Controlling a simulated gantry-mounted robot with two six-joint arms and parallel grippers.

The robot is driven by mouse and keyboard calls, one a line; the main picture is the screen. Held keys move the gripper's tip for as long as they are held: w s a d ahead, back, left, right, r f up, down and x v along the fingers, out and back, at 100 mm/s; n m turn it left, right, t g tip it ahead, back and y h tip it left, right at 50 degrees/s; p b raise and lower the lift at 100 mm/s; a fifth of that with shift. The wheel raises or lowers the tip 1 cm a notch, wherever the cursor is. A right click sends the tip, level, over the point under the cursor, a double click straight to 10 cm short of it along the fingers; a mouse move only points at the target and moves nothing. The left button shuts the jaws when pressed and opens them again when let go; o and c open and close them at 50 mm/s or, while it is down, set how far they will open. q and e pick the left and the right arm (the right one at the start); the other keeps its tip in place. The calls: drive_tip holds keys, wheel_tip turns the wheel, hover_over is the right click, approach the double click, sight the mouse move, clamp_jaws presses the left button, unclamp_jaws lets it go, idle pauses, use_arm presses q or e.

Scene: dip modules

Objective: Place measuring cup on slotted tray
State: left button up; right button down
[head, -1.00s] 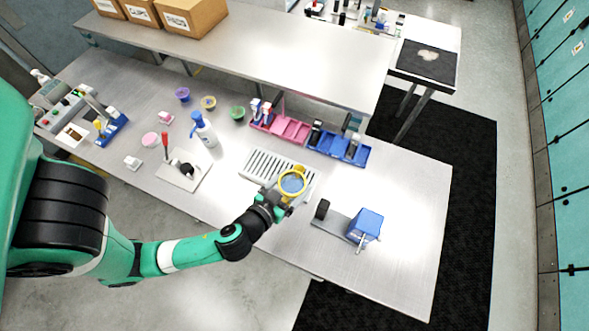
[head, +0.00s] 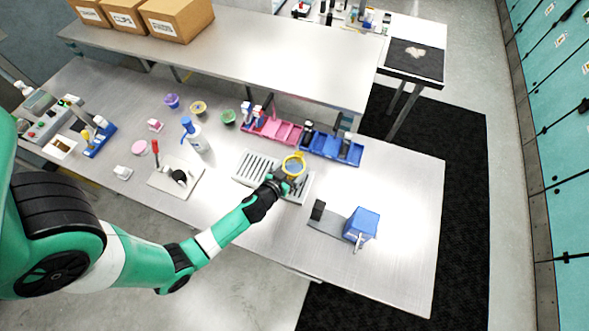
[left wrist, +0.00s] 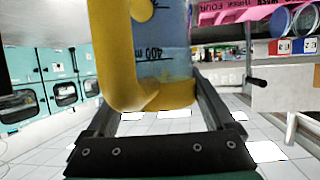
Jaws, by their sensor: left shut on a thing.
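The measuring cup (head: 293,165) has a yellow rim and a clear bluish body. My left gripper (head: 283,181) is shut on it and holds it over the right part of the slotted tray (head: 252,168). In the left wrist view, the cup's yellow handle (left wrist: 115,60) and its marked bluish body (left wrist: 168,60) fill the space between the gripper's fingers (left wrist: 155,105). The tray is grey with long slots; the arm and cup hide part of its right side. I cannot tell whether the cup touches the tray. My right gripper is not in view.
A blue device on a grey base (head: 362,224) stands right of the tray. Pink bins (head: 287,131) and blue bins (head: 345,152) stand behind it. The right table end is clear.

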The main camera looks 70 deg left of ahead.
use_arm(q)
drive_tip(key=shift+f, duration=0.5)
drive_tip(key=shift+r, duration=0.15)
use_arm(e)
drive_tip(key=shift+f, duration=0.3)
use_arm(q)
drive_tip(key=shift+f, duration=0.25)
drive_tip(key=o, duration=1.3)
drive_tip(key=shift+r, duration=0.1)
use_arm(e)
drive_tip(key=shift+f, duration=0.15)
use_arm(q)
drive_tip(key=shift+r, duration=0.1)
